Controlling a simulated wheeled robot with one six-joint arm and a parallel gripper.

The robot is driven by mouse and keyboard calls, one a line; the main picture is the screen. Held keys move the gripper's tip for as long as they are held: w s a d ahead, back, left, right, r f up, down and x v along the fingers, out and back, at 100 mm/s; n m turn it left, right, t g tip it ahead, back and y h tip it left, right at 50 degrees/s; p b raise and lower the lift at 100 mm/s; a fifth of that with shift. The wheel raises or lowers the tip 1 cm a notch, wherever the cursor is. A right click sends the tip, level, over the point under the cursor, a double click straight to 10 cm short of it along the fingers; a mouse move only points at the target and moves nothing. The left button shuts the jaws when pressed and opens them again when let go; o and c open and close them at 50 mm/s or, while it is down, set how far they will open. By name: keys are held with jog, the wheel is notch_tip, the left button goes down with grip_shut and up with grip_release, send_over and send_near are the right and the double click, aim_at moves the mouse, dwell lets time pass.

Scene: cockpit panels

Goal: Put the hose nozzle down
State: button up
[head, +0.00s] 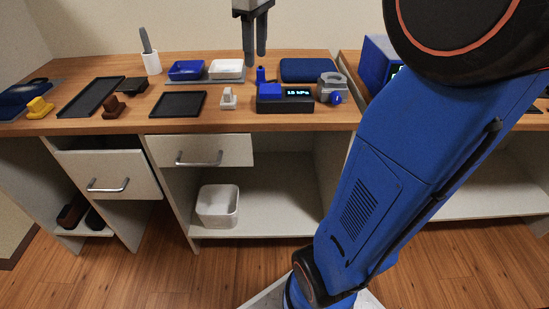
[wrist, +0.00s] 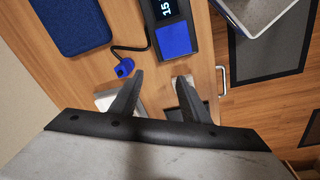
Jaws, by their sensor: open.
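The small blue hose nozzle (head: 261,74) stands on the wooden counter behind the gauge box (head: 285,101) and seems upright. In the wrist view the nozzle (wrist: 123,68) has a dark hose (wrist: 130,48) running to the gauge box (wrist: 166,20), which has a lit display and a blue block. My gripper (head: 256,60) is above the counter near the nozzle, fingers pointing down. In the wrist view my gripper (wrist: 160,78) is open with nothing between its fingers. The nozzle lies just outside the left finger, apart from it as far as I can tell.
A dark blue pad (head: 306,70) lies right of the nozzle. A grey clamp-like part (head: 332,84) with a blue knob is right of the gauge box. Blue (head: 187,70) and white (head: 227,69) trays are to the left, with a black tray (head: 178,105) in front.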

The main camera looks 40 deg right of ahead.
jog(key=s+a+f+m+t, duration=0.1)
jog(key=s+a+f+m, duration=0.2)
jog(key=s+f, duration=0.6)
jog(key=s+a+f+m+t, duration=0.2)
jog(key=s+a+f, duration=0.4)
jog(key=s+f, duration=0.4)
jog(key=s+m, duration=0.1)
jog(key=s, duration=0.2)
jog(key=shift+s+a+t, duration=0.25)
jog(key=shift+a+t, duration=0.05)
